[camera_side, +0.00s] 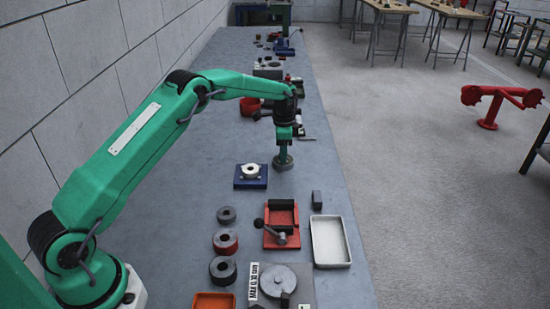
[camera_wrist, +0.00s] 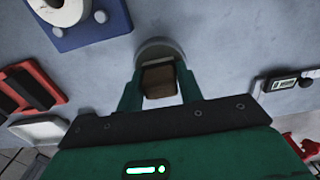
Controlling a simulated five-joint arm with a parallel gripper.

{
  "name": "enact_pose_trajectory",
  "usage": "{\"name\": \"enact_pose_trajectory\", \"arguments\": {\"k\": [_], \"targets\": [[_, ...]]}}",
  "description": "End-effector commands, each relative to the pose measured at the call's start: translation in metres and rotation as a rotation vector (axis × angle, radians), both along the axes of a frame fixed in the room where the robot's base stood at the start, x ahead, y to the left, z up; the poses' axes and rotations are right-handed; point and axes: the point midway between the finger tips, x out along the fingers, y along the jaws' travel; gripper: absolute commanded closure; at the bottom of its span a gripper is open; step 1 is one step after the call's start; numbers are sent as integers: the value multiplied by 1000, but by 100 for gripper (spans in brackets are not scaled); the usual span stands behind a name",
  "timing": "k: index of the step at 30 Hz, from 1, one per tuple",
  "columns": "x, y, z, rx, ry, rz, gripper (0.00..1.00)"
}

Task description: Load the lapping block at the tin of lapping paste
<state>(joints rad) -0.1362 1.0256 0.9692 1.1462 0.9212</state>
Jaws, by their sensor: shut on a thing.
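My gripper (camera_side: 283,146) points down over the middle of the bench and is shut. In the wrist view its two green fingers (camera_wrist: 160,88) grip a small brown block (camera_wrist: 160,78), which I take as the lapping block. A round grey piece (camera_wrist: 158,48) shows directly beyond the brown block. In the side view this grey piece (camera_side: 283,163) is right under the fingertips, at or close to the bench top. I cannot tell whether it is the tin of lapping paste or the lower part of the block. No lettering on it is readable.
A blue fixture (camera_side: 250,183) with a white ring (camera_side: 250,169) stands left of my gripper. Nearer are a red vise (camera_side: 282,225), a white tray (camera_side: 330,242), a small dark block (camera_side: 317,199) and several ring parts (camera_side: 225,241). A red bowl (camera_side: 249,106) stands farther back.

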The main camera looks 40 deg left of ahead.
Motion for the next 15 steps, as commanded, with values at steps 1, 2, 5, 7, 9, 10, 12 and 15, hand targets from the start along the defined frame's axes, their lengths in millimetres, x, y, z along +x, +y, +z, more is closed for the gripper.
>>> {"name": "enact_pose_trajectory", "arguments": {"k": [1, 2, 5, 7, 9, 10, 12, 15], "targets": [[0, 0, 0, 0, 0, 0, 82], [0, 0, 0, 0, 0, 0, 82], [0, 0, 1, 0, 0, 0, 82], [0, 0, 3, 0, -1, 0, 82], [0, 0, 6, 1, -2, 0, 82], [0, 0, 8, 1, -2, 0, 82], [0, 0, 12, 0, -1, 0, 82], [0, 0, 18, 0, -1, 0, 82]]}}
